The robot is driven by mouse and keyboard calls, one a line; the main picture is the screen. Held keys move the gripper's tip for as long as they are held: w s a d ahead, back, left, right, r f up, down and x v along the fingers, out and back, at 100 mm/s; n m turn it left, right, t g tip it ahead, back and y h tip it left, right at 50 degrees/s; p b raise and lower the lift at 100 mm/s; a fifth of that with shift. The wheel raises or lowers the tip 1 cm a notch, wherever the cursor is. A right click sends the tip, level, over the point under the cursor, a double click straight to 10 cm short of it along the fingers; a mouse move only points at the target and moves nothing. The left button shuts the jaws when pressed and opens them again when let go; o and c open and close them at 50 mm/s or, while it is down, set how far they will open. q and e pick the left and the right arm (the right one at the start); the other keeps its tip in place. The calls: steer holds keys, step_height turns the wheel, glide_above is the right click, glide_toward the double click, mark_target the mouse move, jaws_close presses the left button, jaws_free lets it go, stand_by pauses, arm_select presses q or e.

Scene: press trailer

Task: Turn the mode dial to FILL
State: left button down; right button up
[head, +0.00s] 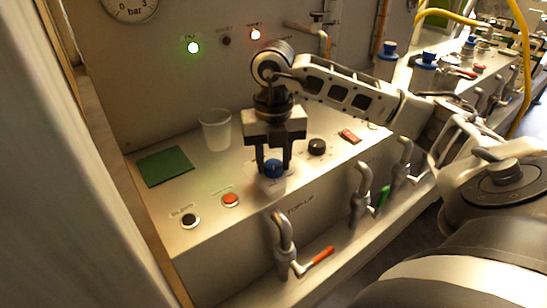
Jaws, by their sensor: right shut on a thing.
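A blue round dial (273,169) sits on the sloping metal panel (205,209), and I take it to be the mode dial. Its markings are hidden or too small to read. My right gripper (273,166) points down from above, with its two dark fingers on either side of the blue dial, shut on it. On the back wall a green lamp (193,48) is lit, a dark lamp (225,41) is unlit and another lamp (255,35) glows whitish red. My left gripper is not in view.
A black knob (317,147) stands close right of the gripper, with a red switch (349,136) beyond it. A translucent cup (216,130) and green pad (164,166) lie left. Red (231,200) and black (190,220) buttons are in front. Taps (283,243) line the front.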

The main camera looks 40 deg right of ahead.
mark_target(273, 164)
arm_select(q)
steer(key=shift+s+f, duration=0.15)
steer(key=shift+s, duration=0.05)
arm_select(e)
steer(key=o, duration=1)
steer(key=shift+r, duration=0.1)
step_height(273, 164, up, 5)
steer(key=shift+r, duration=0.15)
arm_select(q)
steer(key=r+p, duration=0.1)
steer(key=p, duration=0.1)
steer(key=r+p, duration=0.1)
steer(key=p, duration=0.1)
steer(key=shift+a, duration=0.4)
arm_select(e)
step_height(273, 164, up, 11)
steer(key=shift+f, duration=0.2)
